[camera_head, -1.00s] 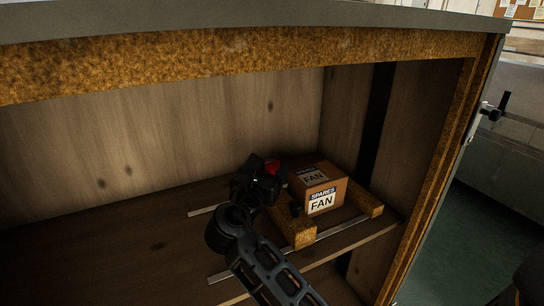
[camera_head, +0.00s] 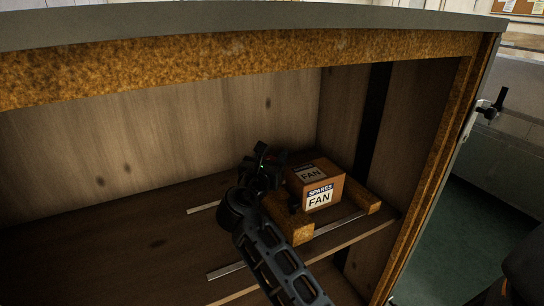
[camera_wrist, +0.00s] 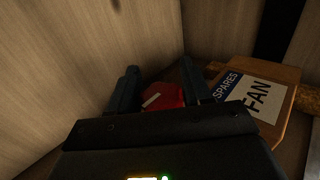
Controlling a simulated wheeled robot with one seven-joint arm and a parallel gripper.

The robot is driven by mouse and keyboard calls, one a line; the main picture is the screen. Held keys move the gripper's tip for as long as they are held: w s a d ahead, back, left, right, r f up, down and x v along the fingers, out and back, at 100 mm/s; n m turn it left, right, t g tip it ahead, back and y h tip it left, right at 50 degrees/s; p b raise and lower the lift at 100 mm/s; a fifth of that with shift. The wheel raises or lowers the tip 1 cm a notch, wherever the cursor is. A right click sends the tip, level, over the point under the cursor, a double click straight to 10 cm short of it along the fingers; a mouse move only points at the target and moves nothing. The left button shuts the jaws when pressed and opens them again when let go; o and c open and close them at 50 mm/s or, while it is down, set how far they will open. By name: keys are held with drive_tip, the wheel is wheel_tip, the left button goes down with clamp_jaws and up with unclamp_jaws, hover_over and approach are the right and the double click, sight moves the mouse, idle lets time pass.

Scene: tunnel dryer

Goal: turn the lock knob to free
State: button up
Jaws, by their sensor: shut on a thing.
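The lock knob is red with a white mark and shows in the wrist view (camera_wrist: 172,97), between the two fingers of my gripper (camera_wrist: 161,82). The white mark lies at a slant. My gripper is shut on the knob. In the head view my gripper (camera_head: 264,165) is at the left side of the box, over the shelf, and hides the knob. What the knob is mounted on is hidden.
A brown box labelled "SPARES FAN" (camera_head: 318,187) stands close to the right of my gripper, on a carriage with mottled orange-brown ends (camera_head: 291,227). Metal rails (camera_head: 228,271) run along the wooden shelf (camera_head: 120,250). The shelf is bare to the left. A mottled beam (camera_head: 230,68) crosses above the opening.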

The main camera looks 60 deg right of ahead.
drive_tip(key=c, duration=0.4)
drive_tip(key=shift+o, duration=0.2)
drive_tip(key=shift+r+t+p, duration=0.1)
drive_tip(key=shift+t+p, duration=0.2)
drive_tip(key=shift+p, duration=0.05)
drive_tip(key=n+t+p, duration=0.1)
drive_tip(key=n+t, duration=0.1)
drive_tip(key=shift+t+y+p, duration=0.3)
drive_tip(key=shift+y+p, duration=0.05)
drive_tip(key=shift+y, duration=0.05)
drive_tip(key=n+t+y, duration=0.1)
drive_tip(key=t, duration=0.1)
drive_tip(key=n+t+y, duration=0.1)
drive_tip(key=n+t, duration=0.1)
drive_tip(key=n+t+y, duration=0.1)
drive_tip(key=shift+w+a+t, duration=0.2)
drive_tip(key=shift+w+t, duration=0.2)
drive_tip(key=n+t+y, duration=0.3)
drive_tip(key=shift+w+a+n+y, duration=0.25)
drive_tip(key=shift+n+y, duration=0.05)
drive_tip(key=shift+a+n+t+y, duration=0.1)
drive_tip(key=shift+n+t+y, duration=0.85)
drive_tip(key=shift+y, duration=0.55)
drive_tip(key=shift+w+n+y, duration=0.1)
drive_tip(key=shift+n+y, duration=0.25)
drive_tip(key=shift+y, duration=0.15)
